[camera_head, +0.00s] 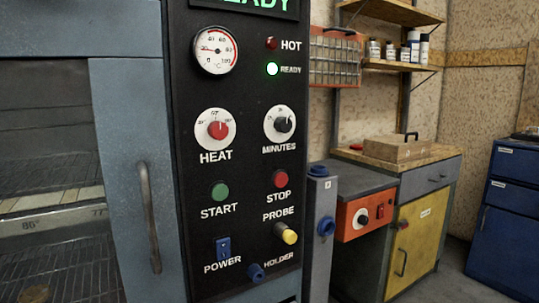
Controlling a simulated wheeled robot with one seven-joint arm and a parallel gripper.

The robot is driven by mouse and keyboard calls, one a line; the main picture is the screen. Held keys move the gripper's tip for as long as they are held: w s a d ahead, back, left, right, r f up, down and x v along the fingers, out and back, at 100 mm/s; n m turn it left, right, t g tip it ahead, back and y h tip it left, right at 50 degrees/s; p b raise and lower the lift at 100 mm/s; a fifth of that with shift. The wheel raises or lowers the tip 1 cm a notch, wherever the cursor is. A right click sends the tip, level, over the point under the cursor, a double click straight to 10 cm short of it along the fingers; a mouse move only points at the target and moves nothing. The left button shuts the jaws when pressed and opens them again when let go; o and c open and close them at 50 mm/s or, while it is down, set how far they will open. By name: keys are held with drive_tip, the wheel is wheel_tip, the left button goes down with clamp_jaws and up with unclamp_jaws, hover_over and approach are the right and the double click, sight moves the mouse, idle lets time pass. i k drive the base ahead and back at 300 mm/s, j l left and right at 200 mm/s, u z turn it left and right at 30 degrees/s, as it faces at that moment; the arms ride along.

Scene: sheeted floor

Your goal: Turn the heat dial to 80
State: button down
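The heat dial (217,129) is a red knob on a white disc, on the black control panel (250,185) above the word HEAT. Small numbers ring the disc's upper edge; they are too small to read surely, and I cannot tell which one the knob points at. A green READY light (272,69) is lit; the HOT lamp (271,43) is dark red. My gripper does not show in this view.
The minutes dial (283,124), green START button (219,191), red STOP button (281,179), blue power switch (224,247) and yellow probe plug (286,235) surround it. A door handle (149,217) sticks out at left. A workbench (436,159) and blue drawers (505,220) stand at right.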

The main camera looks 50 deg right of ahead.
sight(217, 130)
drive_tip(key=z, duration=1.5)
